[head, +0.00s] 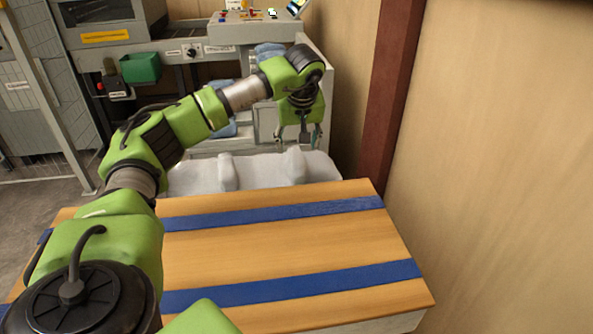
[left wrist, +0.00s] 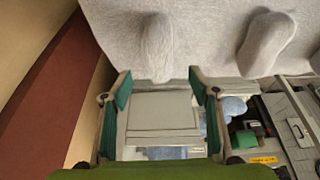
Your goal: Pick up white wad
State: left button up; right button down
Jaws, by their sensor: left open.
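The right-hand wad (head: 293,166) is just below my left gripper (head: 298,138) in the head view. The other wad (head: 228,171) lies to its left. In the left wrist view the nearer wad (left wrist: 157,45) is just beyond and between the open fingertips of my left gripper (left wrist: 160,78), and the second wad (left wrist: 266,42) is to the right. My left gripper is open and empty, pointing down, and appears apart from the wad. My right gripper does not show.
A wooden table (head: 290,238) with two blue stripes is in front, its top clear. Behind stand a grey machine (head: 265,30) with blue items on it and a green bin (head: 140,67). A brown post (head: 382,100) and a wall are close at right.

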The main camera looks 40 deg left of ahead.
aim_at(296, 170)
pick_arm(q)
jog(key=b+x, duration=0.1)
jog(key=x, duration=1)
jog(key=shift+w+f, duration=0.1)
jog(key=shift+f, duration=0.05)
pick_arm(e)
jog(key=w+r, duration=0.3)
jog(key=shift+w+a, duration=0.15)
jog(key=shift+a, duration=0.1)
pick_arm(q)
jog(key=c, duration=1.3)
